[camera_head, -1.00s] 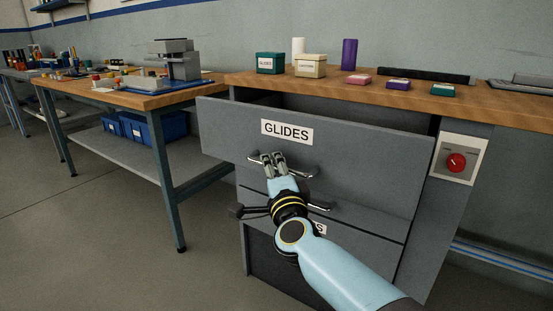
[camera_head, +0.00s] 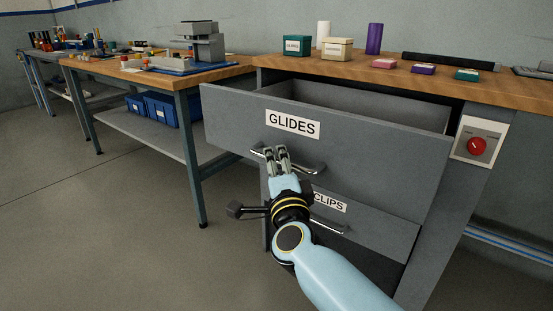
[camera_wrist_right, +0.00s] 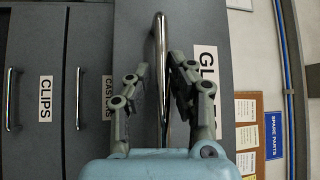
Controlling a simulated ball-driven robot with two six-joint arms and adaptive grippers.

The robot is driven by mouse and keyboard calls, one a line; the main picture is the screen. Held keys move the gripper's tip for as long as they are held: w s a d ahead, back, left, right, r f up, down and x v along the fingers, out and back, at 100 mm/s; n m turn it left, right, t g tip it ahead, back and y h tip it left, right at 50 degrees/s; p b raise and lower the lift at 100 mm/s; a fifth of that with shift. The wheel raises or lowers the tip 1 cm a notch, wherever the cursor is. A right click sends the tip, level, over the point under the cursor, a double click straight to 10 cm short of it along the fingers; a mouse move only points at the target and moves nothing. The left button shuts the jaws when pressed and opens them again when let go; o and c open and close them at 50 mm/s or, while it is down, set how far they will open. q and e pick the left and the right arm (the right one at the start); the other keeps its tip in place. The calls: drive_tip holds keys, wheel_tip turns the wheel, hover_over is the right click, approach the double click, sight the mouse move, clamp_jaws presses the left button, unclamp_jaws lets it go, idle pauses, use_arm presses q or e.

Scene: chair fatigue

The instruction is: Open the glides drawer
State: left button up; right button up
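The grey glides drawer (camera_head: 372,144), marked by a white GLIDES label (camera_head: 293,124), is pulled part way out of the cabinet, and its interior shows behind the front. Its metal bar handle (camera_head: 316,168) is at the middle of the front. My right gripper (camera_head: 277,150) is at this handle. In the right wrist view its fingers (camera_wrist_right: 160,75) lie on both sides of the handle bar (camera_wrist_right: 158,40) and close in on it. The part of the drawer visible inside looks empty; its bottom is hidden. My left gripper is not in view.
A castors label (camera_wrist_right: 107,98) shows in the wrist view. A red switch (camera_head: 477,146) is right of the drawers. Small boxes stand on the wooden top (camera_head: 400,82). Another bench (camera_head: 150,80) is at left; the floor before it is clear.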

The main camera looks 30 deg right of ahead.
drive_tip(key=o, duration=0.3)
drive_tip(key=shift+d, duration=0.1)
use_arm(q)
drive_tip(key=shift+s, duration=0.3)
use_arm(e)
drive_tip(key=v, duration=0.7)
drive_tip(key=shift+s, duration=0.2)
